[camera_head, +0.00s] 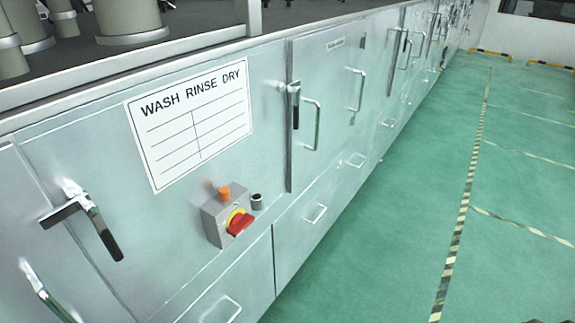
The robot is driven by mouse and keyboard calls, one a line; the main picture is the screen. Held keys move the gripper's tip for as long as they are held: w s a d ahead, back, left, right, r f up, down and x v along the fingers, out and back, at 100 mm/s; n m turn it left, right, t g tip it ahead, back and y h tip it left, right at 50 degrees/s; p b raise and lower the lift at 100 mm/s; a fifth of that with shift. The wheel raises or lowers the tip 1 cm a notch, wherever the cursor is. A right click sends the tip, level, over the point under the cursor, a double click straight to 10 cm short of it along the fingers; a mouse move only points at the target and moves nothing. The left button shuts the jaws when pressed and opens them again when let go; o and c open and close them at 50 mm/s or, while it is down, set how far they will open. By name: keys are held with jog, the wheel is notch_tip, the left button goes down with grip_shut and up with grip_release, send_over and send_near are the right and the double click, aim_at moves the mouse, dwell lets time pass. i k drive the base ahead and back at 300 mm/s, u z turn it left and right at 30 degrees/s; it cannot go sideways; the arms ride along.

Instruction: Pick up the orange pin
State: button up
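The orange pin (224,193) is a small, short, upright cylinder on top of a grey switch box (213,225), near the metal cabinet front. A faint reddish smear on the panel beside it looks like its reflection. The box carries a red rotary switch (239,223) on a yellow disc, just below and right of the pin. A small dark-and-grey cylinder (257,202) stands right of the box. My gripper is not in view.
A sign (192,122) reading "WASH RINSE DRY" is above the box. Lever handles (100,228) stick out at left, and bar handles (316,125) at right. The green floor (400,220) at right is clear, with striped lines.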

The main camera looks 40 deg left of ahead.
aim_at(224, 193)
jog(key=u, duration=0.35)
jog(key=i, duration=0.85)
jog(key=u, duration=1.25)
jog(key=i, duration=0.4)
jog(key=u, duration=0.45)
